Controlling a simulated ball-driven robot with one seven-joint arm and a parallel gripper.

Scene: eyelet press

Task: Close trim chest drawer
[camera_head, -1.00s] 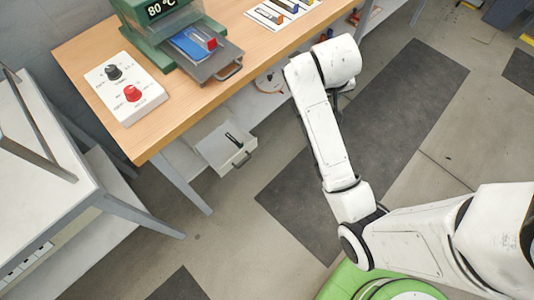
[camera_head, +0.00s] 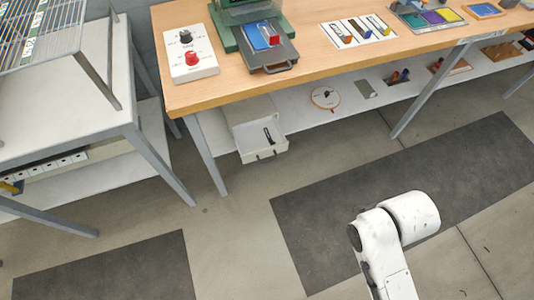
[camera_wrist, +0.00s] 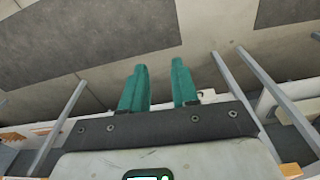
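The trim chest (camera_head: 247,111) is a white box on the lower shelf under the wooden table, in the head view. Its drawer (camera_head: 262,153) is pulled out toward the aisle, with a dark slim item (camera_head: 268,137) inside and a small handle on its front. My gripper is hidden in the head view; only part of my arm shows at lower right, well apart from the drawer. In the wrist view my gripper (camera_wrist: 160,88) shows two teal fingers with a gap between them and nothing held. The wrist view looks over floor and table legs.
The wooden table (camera_head: 330,68) carries a green press (camera_head: 238,18), a control box (camera_head: 187,55) and trays. Its metal leg (camera_head: 207,152) stands left of the drawer. A white table (camera_head: 75,100) stands at left. The floor before the drawer is clear.

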